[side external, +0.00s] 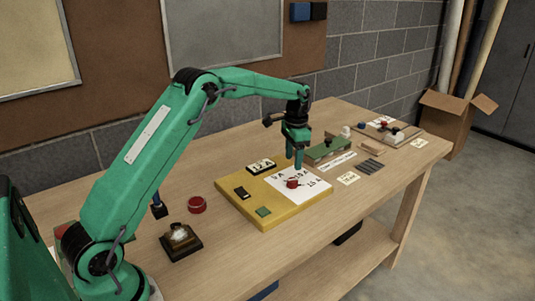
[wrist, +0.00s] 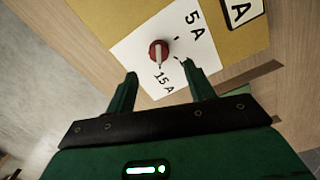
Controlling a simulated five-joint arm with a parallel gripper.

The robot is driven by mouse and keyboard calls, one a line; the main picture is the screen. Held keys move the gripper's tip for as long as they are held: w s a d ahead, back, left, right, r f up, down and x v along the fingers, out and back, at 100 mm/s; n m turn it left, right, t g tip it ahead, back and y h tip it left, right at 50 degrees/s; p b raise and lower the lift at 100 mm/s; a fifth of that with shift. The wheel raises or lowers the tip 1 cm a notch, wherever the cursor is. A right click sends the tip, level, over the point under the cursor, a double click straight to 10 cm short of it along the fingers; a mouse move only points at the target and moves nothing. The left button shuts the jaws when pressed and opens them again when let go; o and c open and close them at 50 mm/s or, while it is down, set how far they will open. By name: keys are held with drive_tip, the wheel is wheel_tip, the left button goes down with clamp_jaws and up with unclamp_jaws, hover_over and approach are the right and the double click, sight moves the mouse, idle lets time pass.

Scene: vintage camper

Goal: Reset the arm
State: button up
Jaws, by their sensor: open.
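My green arm reaches over a wooden workbench. My gripper (side external: 297,162) points down above a yellow board; in the wrist view my gripper (wrist: 158,80) has its two green fingers spread apart, with nothing between them. Just past the fingertips is a red knob (wrist: 159,52) with a pale pointer bar, on a white card (wrist: 125,53) marked 5 A and 15 A. The red knob (side external: 292,183) also shows in the side view, just below the fingers. The pointer bar is roughly in line with the 15 A label in the wrist view.
The yellow board (side external: 262,217) also carries a meter (side external: 261,166), a black switch and a green square. A red round part (side external: 197,205) and a dark-based lamp (side external: 181,240) lie left of it. A green block device (side external: 327,151) stands behind right. A cardboard box (side external: 452,115) is beyond the bench's end.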

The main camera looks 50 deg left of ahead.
drive_tip(key=s+d+r+n+t, duration=0.1)
drive_tip(key=s+d+r, duration=0.2)
drive_tip(key=s+r, duration=0.45)
drive_tip(key=s+d+r+n+t, duration=0.1)
drive_tip(key=s+d+r+t, duration=0.15)
drive_tip(key=s+r, duration=0.5)
drive_tip(key=s+d+n+t, duration=0.1)
drive_tip(key=s+d, duration=0.1)
drive_tip(key=s, duration=0.8)
drive_tip(key=s+d+f+n+t, duration=0.1)
drive_tip(key=s+d, duration=0.2)
drive_tip(key=s, duration=0.7)
drive_tip(key=shift+s+d+f, duration=0.15)
drive_tip(key=shift+f, duration=0.15)
